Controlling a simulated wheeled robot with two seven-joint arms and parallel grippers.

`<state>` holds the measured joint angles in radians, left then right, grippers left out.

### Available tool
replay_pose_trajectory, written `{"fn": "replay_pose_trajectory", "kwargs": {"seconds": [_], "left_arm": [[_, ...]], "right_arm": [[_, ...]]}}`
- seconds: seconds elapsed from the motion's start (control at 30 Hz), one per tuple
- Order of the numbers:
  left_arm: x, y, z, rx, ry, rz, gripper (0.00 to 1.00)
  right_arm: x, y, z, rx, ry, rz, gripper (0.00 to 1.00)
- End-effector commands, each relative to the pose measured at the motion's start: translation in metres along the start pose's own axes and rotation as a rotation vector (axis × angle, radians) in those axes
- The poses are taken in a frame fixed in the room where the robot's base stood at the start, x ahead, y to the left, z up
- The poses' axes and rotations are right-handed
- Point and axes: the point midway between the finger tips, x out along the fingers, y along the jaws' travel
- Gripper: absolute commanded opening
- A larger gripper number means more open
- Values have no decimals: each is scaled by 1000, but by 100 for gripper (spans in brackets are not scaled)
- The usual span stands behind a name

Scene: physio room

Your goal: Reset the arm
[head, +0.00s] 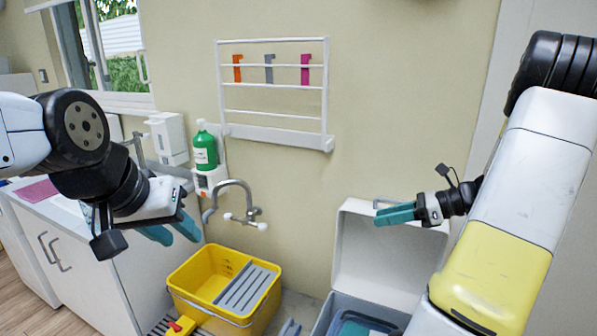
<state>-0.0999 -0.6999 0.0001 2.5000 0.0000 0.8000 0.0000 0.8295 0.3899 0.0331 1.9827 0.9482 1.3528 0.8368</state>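My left gripper (180,235) hangs at the left, in front of the white cabinet and above the yellow bucket. Its two teal fingers point down and right with a gap between them and nothing visible in it. My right gripper (385,215) is at the right, in front of the raised white lid of a bin. Its teal fingers point left and overlap in this view, so their gap is hidden. No object shows in them.
A yellow bucket (195,274) with a grey wringer stands on the floor below a wall tap (240,215). A grey bin (325,318) with an open white lid (375,260) stands right of it. A white cabinet (95,275) is at left. A wall rack (275,116) holds coloured strips.

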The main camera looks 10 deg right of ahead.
Motion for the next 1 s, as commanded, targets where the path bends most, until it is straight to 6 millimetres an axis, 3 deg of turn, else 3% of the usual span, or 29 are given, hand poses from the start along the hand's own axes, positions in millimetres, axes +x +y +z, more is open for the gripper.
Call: {"fn": "replay_pose_trajectory", "kwargs": {"seconds": [0.17, 0.3, 0.6, 0.8, 1.0], "left_arm": [[0, 0, 0, 0, 0, 0, 36], [0, 0, 0, 0, 0, 0, 36], [0, 0, 0, 0, 0, 0, 36], [0, 0, 0, 0, 0, 0, 36], [0, 0, 0, 0, 0, 0, 36]], "right_arm": [[28, 55, 36, -341, 198, 108, 34], [42, 111, 56, -740, 389, 221, 34], [36, 198, 75, -1645, 707, 416, 34], [24, 225, 85, -2121, 839, 476, 34], [19, 233, 89, -2309, 893, 491, 34]]}}
